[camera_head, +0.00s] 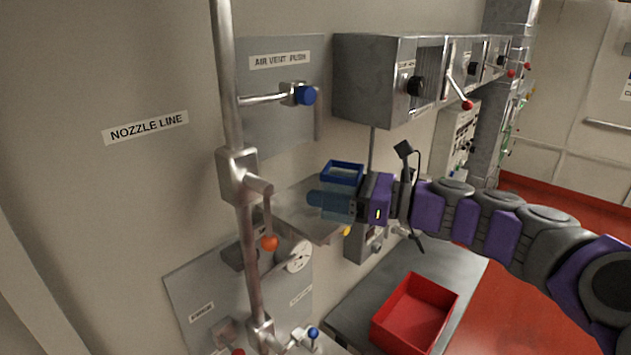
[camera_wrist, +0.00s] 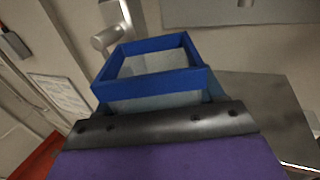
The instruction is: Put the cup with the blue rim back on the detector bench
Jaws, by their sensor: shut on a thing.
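My gripper (camera_head: 328,200) is shut on the square cup with the blue rim (camera_head: 342,167). The cup is upright, with its rim above the fingers, and its lower part is hidden behind them. In the wrist view the cup's blue rim (camera_wrist: 150,88) and pale inside show just beyond the dark edge of my gripper. The cup is over or at a small grey metal shelf (camera_head: 300,222) by the wall; I cannot tell whether it touches it. No label in view marks a detector bench.
A vertical pipe (camera_head: 232,95) with an orange-knobbed lever (camera_head: 268,242) stands left of the shelf. A grey box with levers (camera_head: 375,85) hangs above. A red bin (camera_head: 415,315) sits on a grey bench (camera_head: 462,268) below my arm.

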